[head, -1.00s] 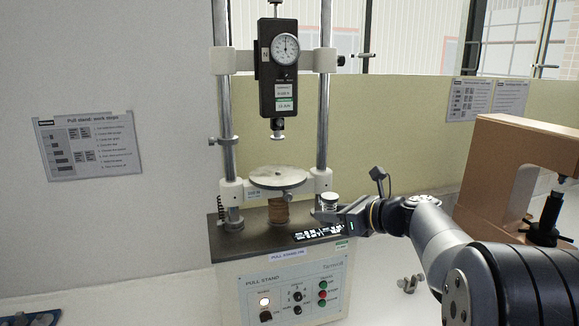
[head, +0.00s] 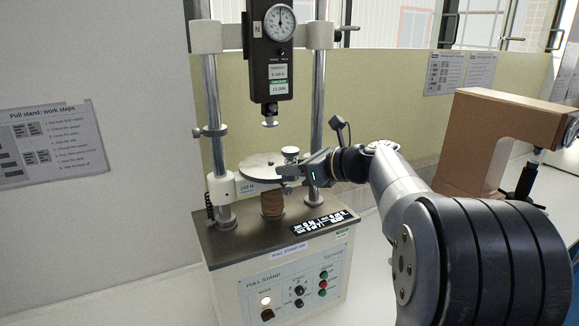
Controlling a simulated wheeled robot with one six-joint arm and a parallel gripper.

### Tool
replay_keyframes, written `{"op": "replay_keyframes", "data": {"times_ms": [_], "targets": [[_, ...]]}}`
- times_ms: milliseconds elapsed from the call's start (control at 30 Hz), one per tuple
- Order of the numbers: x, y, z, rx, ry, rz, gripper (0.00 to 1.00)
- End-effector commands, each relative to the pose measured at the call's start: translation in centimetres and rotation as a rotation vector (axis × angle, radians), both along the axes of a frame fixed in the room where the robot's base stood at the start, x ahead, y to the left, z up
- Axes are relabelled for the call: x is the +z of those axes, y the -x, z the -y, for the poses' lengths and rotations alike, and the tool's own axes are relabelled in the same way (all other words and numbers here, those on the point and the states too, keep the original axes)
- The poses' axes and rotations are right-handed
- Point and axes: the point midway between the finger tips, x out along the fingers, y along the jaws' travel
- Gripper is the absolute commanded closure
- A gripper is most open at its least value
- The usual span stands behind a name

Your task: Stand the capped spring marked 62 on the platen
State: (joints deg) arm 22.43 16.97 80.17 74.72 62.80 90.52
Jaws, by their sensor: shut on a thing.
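The pull stand (head: 270,230) stands ahead, with its round metal platen (head: 258,165) on a brown column. My gripper (head: 288,172) reaches in from the right and is shut on a small capped spring (head: 291,153). The spring's pale cap shows above the fingers, and it looks upright. The spring is at the right edge of the platen in the picture. I cannot tell whether it touches the platen, as the fingers hide its lower part. No number is readable on it.
The force gauge (head: 267,50) hangs above the platen, its small tip (head: 270,122) pointing down. Two steel posts (head: 317,100) flank the platen. A brown tester (head: 490,140) stands at right. The platen's left part is bare.

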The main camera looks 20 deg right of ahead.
Motion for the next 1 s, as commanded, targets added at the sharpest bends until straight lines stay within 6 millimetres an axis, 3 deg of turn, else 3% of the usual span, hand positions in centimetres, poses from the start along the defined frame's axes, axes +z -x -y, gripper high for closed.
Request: {"op": "replay_keyframes", "data": {"times_ms": [1000], "targets": [[0.0, -4.0, -0.9, 0.002, 0.0, 0.0, 0.97]]}}
